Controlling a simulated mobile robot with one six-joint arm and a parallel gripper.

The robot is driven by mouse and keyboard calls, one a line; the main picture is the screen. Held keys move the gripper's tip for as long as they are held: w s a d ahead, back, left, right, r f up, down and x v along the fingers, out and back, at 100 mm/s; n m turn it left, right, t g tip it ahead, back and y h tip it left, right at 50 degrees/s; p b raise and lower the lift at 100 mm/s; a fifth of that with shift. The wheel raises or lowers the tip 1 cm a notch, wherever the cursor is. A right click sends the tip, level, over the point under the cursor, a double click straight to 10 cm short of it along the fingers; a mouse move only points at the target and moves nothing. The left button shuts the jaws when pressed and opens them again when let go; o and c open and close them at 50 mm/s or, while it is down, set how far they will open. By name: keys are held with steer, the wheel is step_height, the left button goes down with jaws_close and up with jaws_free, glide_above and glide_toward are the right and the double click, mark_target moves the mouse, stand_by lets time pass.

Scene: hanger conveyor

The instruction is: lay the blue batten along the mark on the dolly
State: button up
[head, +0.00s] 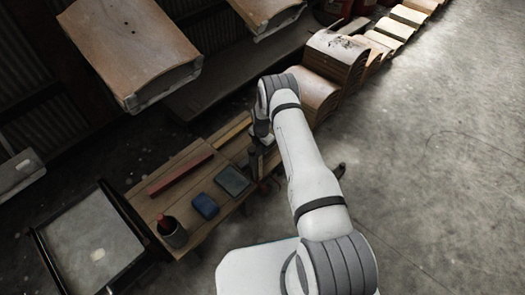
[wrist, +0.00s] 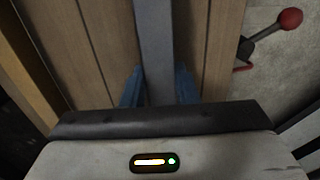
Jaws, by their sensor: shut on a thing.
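My gripper (wrist: 158,88) is shut on a long grey-blue bar (wrist: 154,40), which I take to be the blue batten. In the wrist view the bar runs from between the blue fingers up past the top edge, over brown planks. In the head view my gripper (head: 258,150) is at the right end of the plank-topped bench (head: 160,207); the batten is not clearly made out there. A low black-framed platform with a grey top (head: 85,232), perhaps the dolly, stands at the lower left with a pale patch on it. I cannot make out a clear mark.
On the bench are a red batten (head: 182,174), a yellow batten (head: 232,132), a blue block (head: 205,206), a grey-green tray (head: 232,181) and a dark cup (head: 172,232). A red-knobbed lever (wrist: 290,19) stands beside the planks. Wooden panels (head: 130,45) hang above. Floor at right is clear.

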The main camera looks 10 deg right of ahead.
steer(key=shift+f, duration=0.7)
steer(key=shift+f, duration=0.15)
steer(key=o, duration=1)
steer(key=shift+o, duration=0.2)
